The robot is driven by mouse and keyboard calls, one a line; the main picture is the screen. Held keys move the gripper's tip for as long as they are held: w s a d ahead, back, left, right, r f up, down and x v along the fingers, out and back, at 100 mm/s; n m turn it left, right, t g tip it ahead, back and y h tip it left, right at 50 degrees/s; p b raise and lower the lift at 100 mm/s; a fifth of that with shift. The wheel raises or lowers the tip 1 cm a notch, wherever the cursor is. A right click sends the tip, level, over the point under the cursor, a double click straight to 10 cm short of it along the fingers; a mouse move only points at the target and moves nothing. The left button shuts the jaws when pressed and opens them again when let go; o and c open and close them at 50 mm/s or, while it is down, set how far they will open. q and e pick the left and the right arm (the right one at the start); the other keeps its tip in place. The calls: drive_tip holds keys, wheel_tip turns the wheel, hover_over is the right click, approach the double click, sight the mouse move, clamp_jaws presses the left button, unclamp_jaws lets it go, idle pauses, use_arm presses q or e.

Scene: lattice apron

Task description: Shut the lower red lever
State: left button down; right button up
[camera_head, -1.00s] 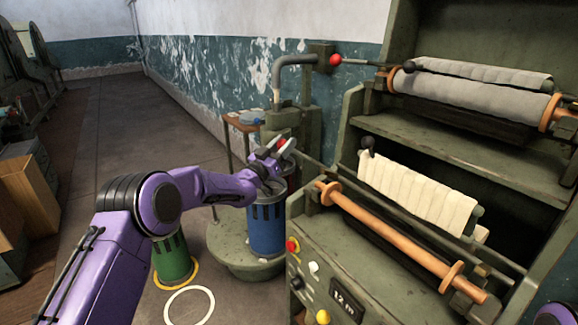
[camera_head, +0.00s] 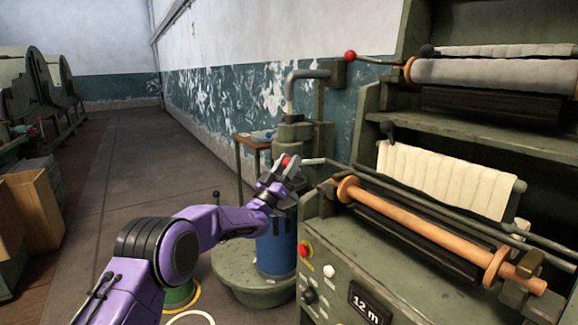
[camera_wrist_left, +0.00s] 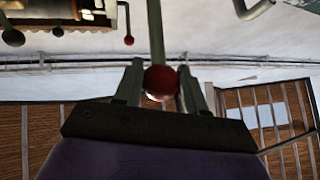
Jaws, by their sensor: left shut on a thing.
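The lower red lever ends in a red ball knob (camera_head: 284,160), left of the green machine. In the left wrist view the red knob (camera_wrist_left: 160,82) sits between my fingers, with its grey rod (camera_wrist_left: 155,28) running up from it. My left gripper (camera_head: 280,172) is shut on this knob; its fingers hide part of it in the head view. The upper lever's red knob (camera_head: 350,56) is higher, at the machine's upper tier, and is free. My right gripper is not in view.
A blue bin (camera_head: 275,248) stands on a round green base (camera_head: 232,272) below my left gripper. An orange roller (camera_head: 430,235) and cream cloth (camera_head: 450,180) are on the machine to the right. A small table (camera_head: 256,142) stands behind. The floor at left is open.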

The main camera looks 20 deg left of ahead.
use_arm(q)
drive_tip(key=shift+a+f, duration=0.1)
drive_tip(key=shift+f, duration=0.1)
drive_tip(key=c, duration=1)
unclamp_jaws()
drive_tip(key=o, duration=0.3)
drive_tip(key=shift+s+r, duration=0.1)
drive_tip(key=shift+s+f, duration=0.15)
drive_tip(key=shift+f, duration=0.1)
drive_tip(key=b+v, duration=0.1)
drive_tip(key=v, duration=0.9)
drive_tip(key=shift+b, duration=0.35)
